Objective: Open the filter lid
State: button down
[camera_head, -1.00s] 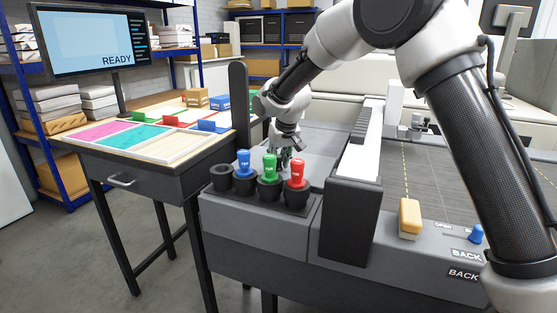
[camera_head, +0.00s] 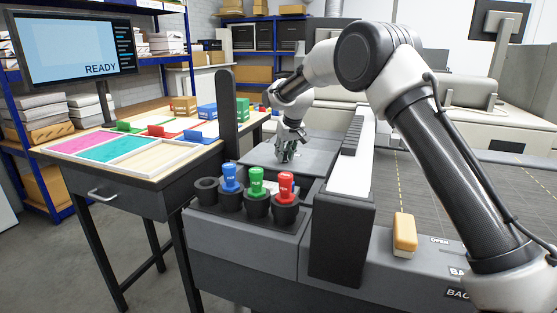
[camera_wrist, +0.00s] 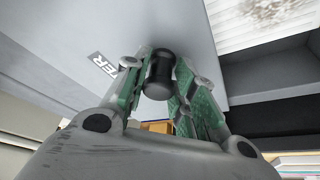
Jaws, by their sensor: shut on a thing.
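The filter lid (camera_head: 318,160) is a flat grey panel behind the cups in the head view. In the wrist view the lid (camera_wrist: 62,45) fills the upper left, with part of a label ending in "TER". My gripper (camera_head: 286,155) is over the lid's left part. In the wrist view my gripper (camera_wrist: 160,80) has its green-padded fingers closed on a black knob (camera_wrist: 160,68) on the lid. The lid's exact tilt is hard to tell.
A blue, a green and a red-topped bottle (camera_head: 285,187) stand in dark cups in front of the lid. A dark upright post (camera_head: 226,115) stands at its left and a tall housing (camera_head: 342,235) at its right. A whitish, brown-stained surface (camera_wrist: 265,18) shows in the wrist view.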

jog(key=w, duration=0.1)
jog(key=w+d, duration=0.1)
jog(key=w, duration=0.1)
jog(key=w+d, duration=0.1)
jog(key=w, duration=0.1)
jog(key=shift+w, duration=0.2)
jog(key=c, duration=1.3)
grip_release()
jog(key=v, duration=1.2)
